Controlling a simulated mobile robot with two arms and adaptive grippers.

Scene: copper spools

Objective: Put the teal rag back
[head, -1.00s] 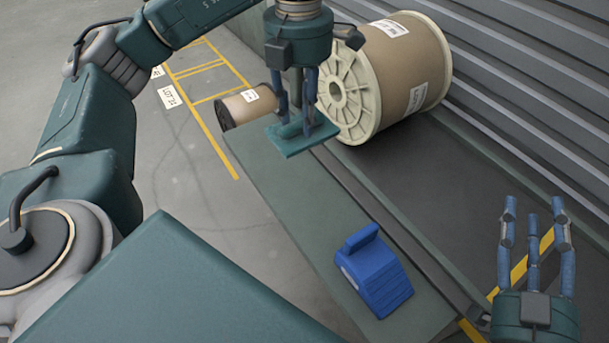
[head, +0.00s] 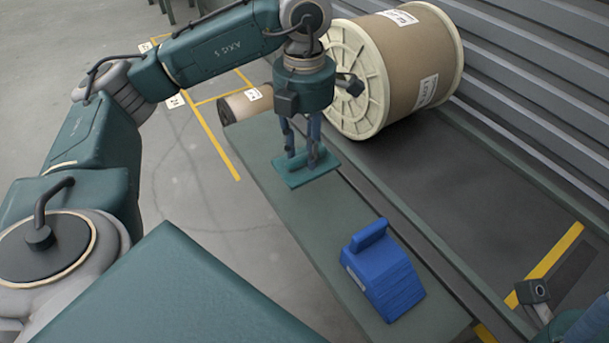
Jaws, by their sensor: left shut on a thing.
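The teal rag (head: 292,181) is a flat teal piece with a raised grip part on top. My left gripper (head: 302,163) points down and is shut on the raised part of the rag. The rag is at the far part of the grey-green bench (head: 265,195); I cannot tell whether it touches the surface or hangs just above it. My right arm shows only in part at the bottom right corner, and its fingers are not in view.
A blue block with a handle (head: 382,275) stands on the near part of the bench. A large cable spool (head: 395,70) stands behind the left gripper, with a smaller spool (head: 243,104) to its left. The bench between rag and blue block is clear.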

